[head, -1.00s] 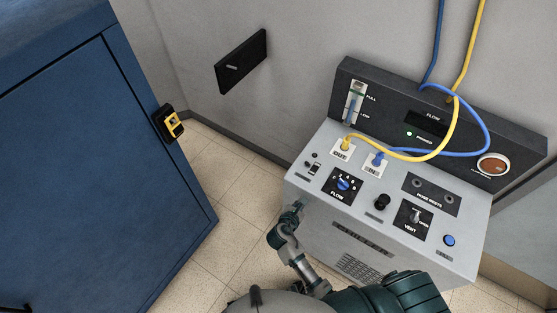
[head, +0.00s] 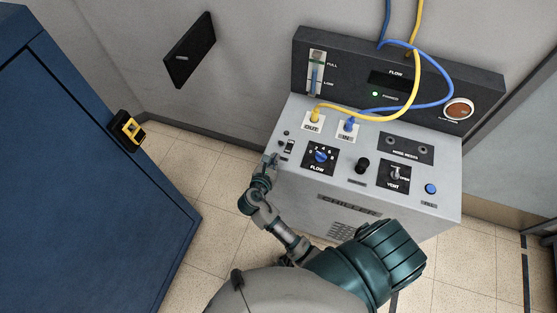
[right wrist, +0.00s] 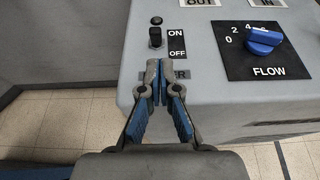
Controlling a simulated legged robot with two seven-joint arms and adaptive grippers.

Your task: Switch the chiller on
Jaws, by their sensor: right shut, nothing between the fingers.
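The grey chiller (head: 400,216) stands against the wall, with its controls on the top panel. Its power switch (right wrist: 155,37) is a small dark toggle beside an ON/OFF label (right wrist: 177,43) at the panel's left end. My right gripper (right wrist: 159,66) is shut and empty, its fingertips just in front of the switch and over the label below it; I cannot tell whether they touch the panel. In the head view my right gripper (head: 272,160) is at the chiller's left front edge. A green lamp (head: 375,94) is lit beside POWER. My left gripper is not in view.
The blue FLOW knob (right wrist: 264,40) is right of the switch. Yellow (head: 365,116) and blue (head: 451,85) hoses loop over the panel. A blue cabinet (head: 90,200) with a yellow-black latch (head: 128,128) stands left. Tiled floor lies between them.

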